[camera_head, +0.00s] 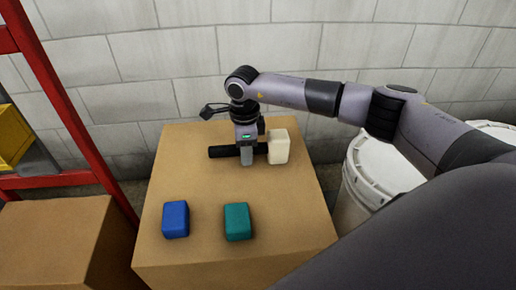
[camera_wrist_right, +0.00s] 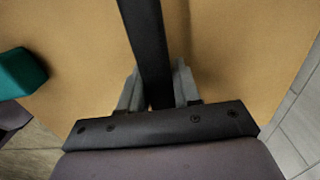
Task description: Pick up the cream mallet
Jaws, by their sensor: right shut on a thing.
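The cream mallet lies on top of a cardboard box (camera_head: 285,225). It has a cream head (camera_head: 279,147) at its right end and a black handle (camera_head: 222,152) reaching left. My right gripper (camera_head: 247,160) points down over the handle, close to the head, and is shut on it. In the right wrist view the black handle (camera_wrist_right: 147,45) runs between the two grey fingers (camera_wrist_right: 160,92). The mallet head is out of that view. I cannot tell whether the mallet touches the box. My left gripper is not in view.
A blue block (camera_head: 175,219) and a teal block (camera_head: 237,221) sit nearer on the box. White buckets (camera_head: 368,170) stand to its right. A red rack (camera_head: 62,95) and another box (camera_head: 55,240) are at left. A block wall (camera_head: 150,60) stands behind.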

